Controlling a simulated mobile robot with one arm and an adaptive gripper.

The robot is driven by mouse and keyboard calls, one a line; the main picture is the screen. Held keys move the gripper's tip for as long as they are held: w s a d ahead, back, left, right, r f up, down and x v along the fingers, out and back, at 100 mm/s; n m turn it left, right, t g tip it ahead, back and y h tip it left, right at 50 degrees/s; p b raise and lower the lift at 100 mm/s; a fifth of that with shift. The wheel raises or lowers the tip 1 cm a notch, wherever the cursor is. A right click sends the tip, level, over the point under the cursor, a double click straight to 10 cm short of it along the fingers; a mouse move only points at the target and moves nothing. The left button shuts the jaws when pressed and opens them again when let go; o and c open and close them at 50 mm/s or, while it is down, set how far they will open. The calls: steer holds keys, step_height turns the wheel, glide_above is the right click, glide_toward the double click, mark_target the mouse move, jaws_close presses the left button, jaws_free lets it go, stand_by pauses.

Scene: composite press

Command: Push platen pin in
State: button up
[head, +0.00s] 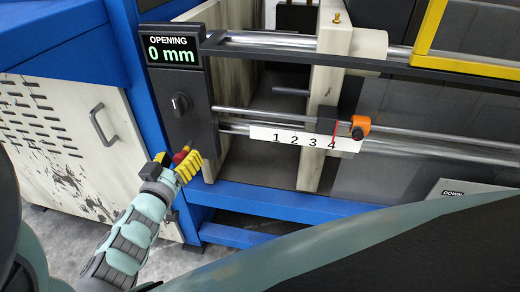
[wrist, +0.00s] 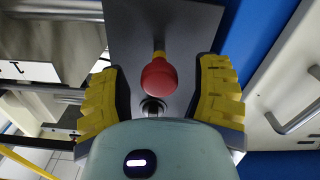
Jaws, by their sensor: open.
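The platen pin shows as a red round knob (wrist: 158,79) on a short yellow-banded stem at the dark panel (wrist: 180,28) in the wrist view. In the head view its red end (head: 180,157) shows low in front of the dark panel (head: 183,128). My gripper (head: 172,163) is open, with one yellow-padded finger on each side of the knob. In the wrist view, gaps show between the knob and both fingers of my gripper (wrist: 160,75). A metal ring (wrist: 153,107) shows just below the knob. How deep the pin sits cannot be told.
A display (head: 172,51) reads "OPENING 0 mm", above a black rotary knob (head: 181,104). A scale (head: 304,139) marked 1 to 4 has an orange-knobbed slider (head: 358,127) with its red pointer near 4. A cabinet handle (head: 103,125) stands left; blue frame beams (head: 290,205) run below.

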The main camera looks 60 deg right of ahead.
steer(key=shift+s, duration=0.1)
jaws_close()
stand_by(0.4)
steer(key=shift+p+x, duration=0.3)
steer(key=shift+x, duration=1.45)
jaws_free()
steer(key=shift+a, duration=0.1)
steer(key=v, duration=1.2)
